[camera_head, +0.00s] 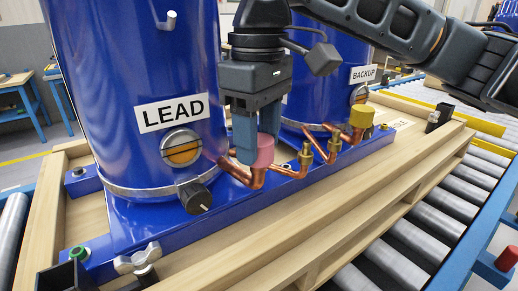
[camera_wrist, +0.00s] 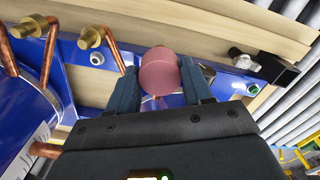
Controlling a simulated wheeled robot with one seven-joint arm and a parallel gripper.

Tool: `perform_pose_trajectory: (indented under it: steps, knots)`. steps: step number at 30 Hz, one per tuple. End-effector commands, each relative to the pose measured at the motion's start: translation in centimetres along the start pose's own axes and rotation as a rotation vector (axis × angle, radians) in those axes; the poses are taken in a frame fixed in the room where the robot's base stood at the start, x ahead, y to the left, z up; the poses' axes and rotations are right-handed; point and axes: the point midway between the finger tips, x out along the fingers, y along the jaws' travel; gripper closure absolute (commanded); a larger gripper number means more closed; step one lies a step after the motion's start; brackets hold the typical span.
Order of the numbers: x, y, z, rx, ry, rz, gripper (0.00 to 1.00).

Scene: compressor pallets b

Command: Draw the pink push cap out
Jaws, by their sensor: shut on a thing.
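The pink push cap (camera_head: 264,151) is at the upturned end of a bent copper pipe (camera_head: 242,175) beside the blue tank labelled LEAD (camera_head: 135,75). My gripper (camera_head: 252,150) comes down from above, with its blue fingers around the cap. In the wrist view the pink cap (camera_wrist: 159,72) sits between the two fingertips (camera_wrist: 158,82), which are shut on it. In the head view the cap appears at the pipe's mouth; I cannot tell how far it is seated.
Two brass fittings (camera_head: 305,154) on copper pipes stand close to the right of my gripper. The BACKUP tank (camera_head: 335,75) is behind. The blue base rests on a wooden pallet (camera_head: 300,240) beside rollers (camera_head: 425,225).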

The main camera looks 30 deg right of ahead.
Motion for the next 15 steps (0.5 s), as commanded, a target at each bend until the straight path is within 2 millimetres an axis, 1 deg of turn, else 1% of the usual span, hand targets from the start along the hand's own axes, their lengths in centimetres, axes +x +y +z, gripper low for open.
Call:
perform_pose_trajectory:
  steps: [15]
  knots:
    - [-0.75, -0.03, 0.01, -0.001, 0.000, -0.001, 0.86]
